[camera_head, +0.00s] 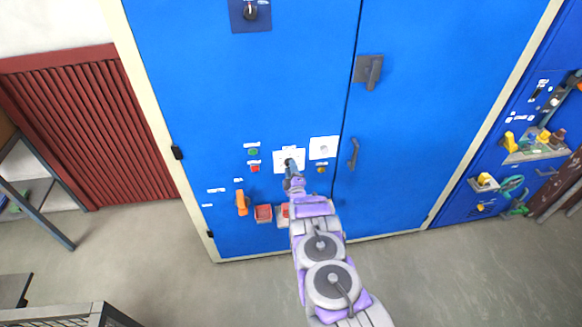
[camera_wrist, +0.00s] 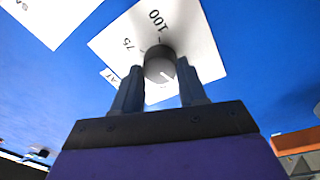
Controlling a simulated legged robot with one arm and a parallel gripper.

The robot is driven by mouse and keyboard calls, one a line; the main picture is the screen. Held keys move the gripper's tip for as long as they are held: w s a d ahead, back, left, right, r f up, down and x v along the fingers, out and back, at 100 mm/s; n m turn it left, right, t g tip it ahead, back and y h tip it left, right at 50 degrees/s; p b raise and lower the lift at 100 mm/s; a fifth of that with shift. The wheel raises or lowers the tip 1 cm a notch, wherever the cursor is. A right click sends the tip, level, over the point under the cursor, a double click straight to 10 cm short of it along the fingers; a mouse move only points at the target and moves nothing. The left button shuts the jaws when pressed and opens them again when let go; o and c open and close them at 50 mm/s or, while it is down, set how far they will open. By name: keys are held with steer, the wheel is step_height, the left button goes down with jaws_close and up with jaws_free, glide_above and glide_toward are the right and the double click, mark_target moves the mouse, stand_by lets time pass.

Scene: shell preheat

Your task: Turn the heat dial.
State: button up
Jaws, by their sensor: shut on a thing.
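The heat dial (camera_wrist: 157,66) is a round grey knob with a white pointer line. It sits on a white label plate (camera_wrist: 207,50) printed with 75 and 100, on the blue cabinet front. My gripper (camera_wrist: 160,88) has its two dark fingers on either side of the dial and is shut on it. In the head view the plate (camera_head: 279,166) shows low on the left cabinet door, and my gripper (camera_head: 290,168) reaches up to it. The dial itself is mostly hidden there behind my gripper.
A second white plate (camera_head: 324,148) is just right of the dial's plate. Green (camera_head: 253,152) and red (camera_head: 254,169) buttons are to its left. An orange handle (camera_head: 242,203) and a red-faced box (camera_head: 263,213) are lower down. A door handle (camera_head: 353,154) is at right.

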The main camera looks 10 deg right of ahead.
steer(key=shift+a+n+p, duration=0.15)
steer(key=shift+n+p, duration=0.55)
steer(key=shift+n, duration=0.5)
steer(key=shift+f, duration=0.15)
steer(key=o, duration=1.1)
steer(key=shift+a, duration=0.1)
steer(key=shift+c, duration=0.2)
steer(key=s+f+p, duration=0.1)
steer(key=s, duration=1.6)
steer(key=shift+s+d+f+p, duration=0.15)
steer(key=shift+d+p, duration=0.2)
steer(key=shift+d, duration=0.05)
